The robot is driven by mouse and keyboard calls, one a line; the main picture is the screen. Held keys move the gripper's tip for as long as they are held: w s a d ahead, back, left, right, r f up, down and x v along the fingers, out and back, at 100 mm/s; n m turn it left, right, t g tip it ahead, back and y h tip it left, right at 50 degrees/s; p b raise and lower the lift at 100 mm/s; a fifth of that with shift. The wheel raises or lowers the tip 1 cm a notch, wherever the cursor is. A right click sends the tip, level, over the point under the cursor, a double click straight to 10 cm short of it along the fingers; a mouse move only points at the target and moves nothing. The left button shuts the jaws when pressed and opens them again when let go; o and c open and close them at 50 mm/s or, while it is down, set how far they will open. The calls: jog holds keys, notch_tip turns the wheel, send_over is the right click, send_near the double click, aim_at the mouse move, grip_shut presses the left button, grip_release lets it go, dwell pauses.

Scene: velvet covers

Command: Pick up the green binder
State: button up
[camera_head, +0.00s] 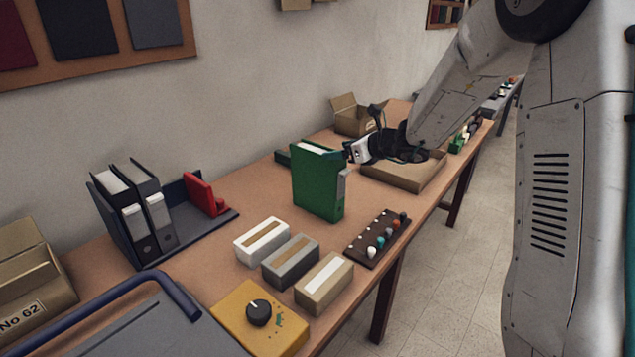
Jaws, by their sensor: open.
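The green binder (317,184) stands upright on the wooden table, its white pages showing at the top and a pale label on its right-hand spine. My gripper (353,152) is at the binder's upper right corner, coming in from the right. It is open. The fingertips are small in the view, and I cannot tell whether they touch the binder or straddle its edge.
Three small boxes (291,260) and a dark board with coloured knobs (378,238) lie in front. Black binders (150,208) and a red bookend (204,193) stand at left. A shallow cardboard tray (405,173) and an open carton (352,117) lie behind.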

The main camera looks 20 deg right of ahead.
jog(key=x, duration=0.5)
jog(key=shift+s+a+f, duration=0.1)
jog(key=shift+s+a, duration=0.1)
jog(key=shift+a, duration=0.1)
grip_shut()
